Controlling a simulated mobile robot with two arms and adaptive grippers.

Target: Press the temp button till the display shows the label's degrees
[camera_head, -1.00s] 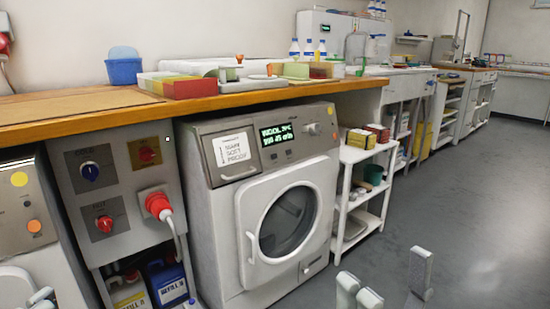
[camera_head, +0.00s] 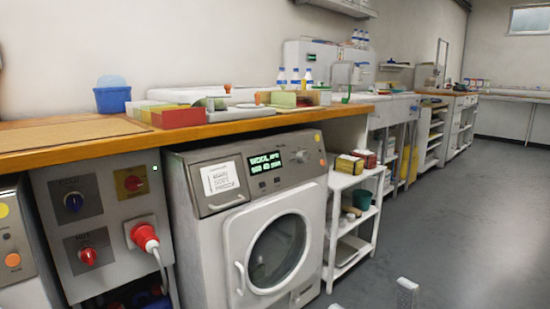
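The washing machine (camera_head: 245,215) stands under the wooden counter, with its round door closed. Its dark display (camera_head: 265,162) shows green text in two lines; the first seems to begin with WOOL and the digits are too small to read surely. A white label (camera_head: 220,178) with black lettering is on the drawer front left of the display. Small buttons and a knob (camera_head: 302,156) sit near the display; I cannot tell which is the temp button. My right gripper (camera_head: 407,291) shows only in part at the bottom edge, far from the panel.
A control box (camera_head: 100,215) with knobs and a red plug (camera_head: 144,236) is left of the machine. A white shelf trolley (camera_head: 350,215) stands close on its right. The counter (camera_head: 60,150) overhangs the machine. The grey floor (camera_head: 440,220) at right is open.

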